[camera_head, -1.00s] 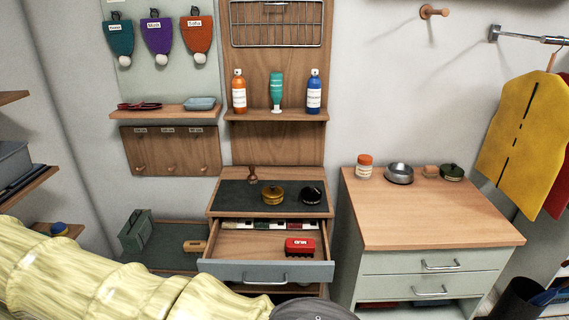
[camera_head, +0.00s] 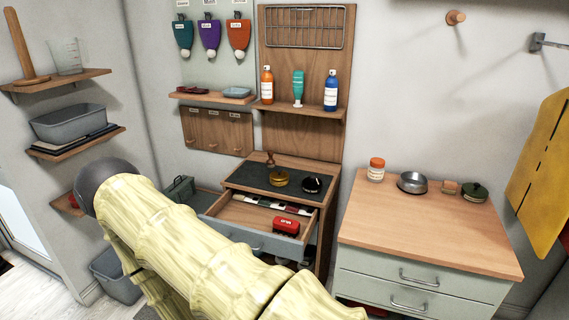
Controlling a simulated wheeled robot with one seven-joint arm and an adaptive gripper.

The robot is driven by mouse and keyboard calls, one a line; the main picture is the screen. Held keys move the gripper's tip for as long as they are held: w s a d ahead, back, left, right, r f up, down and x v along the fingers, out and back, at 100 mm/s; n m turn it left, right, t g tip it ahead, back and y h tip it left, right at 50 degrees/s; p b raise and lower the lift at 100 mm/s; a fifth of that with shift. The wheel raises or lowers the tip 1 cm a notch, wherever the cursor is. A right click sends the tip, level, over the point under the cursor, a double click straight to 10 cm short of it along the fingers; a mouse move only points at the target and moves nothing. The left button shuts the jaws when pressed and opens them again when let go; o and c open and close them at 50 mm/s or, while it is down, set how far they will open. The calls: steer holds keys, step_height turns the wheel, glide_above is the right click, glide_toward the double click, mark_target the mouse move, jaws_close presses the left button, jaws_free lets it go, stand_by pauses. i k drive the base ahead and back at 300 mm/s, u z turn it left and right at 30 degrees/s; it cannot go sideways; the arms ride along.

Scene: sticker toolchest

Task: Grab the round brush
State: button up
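I cannot tell for certain which thing is the round brush. On the dark mat of the toolchest (camera_head: 236,187) sit a small gold round thing (camera_head: 278,179) and a black round thing (camera_head: 312,185). On the right cabinet a dark green round thing with a knob (camera_head: 475,191) sits beside a small wooden block (camera_head: 449,187). My pale yellow arm crosses the lower left of the view, and a dark round joint shows at its upper end. My gripper is not in view.
The toolchest's top drawer (camera_head: 255,238) is open, with a red box (camera_head: 286,226) inside. A metal bowl (camera_head: 411,182) and an orange-lidded jar (camera_head: 376,169) stand on the right cabinet (camera_head: 430,235), whose front top is clear. Shelves (camera_head: 75,143) line the left wall.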

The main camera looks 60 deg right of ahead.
mark_target(270, 162)
steer(key=z, duration=1.35)
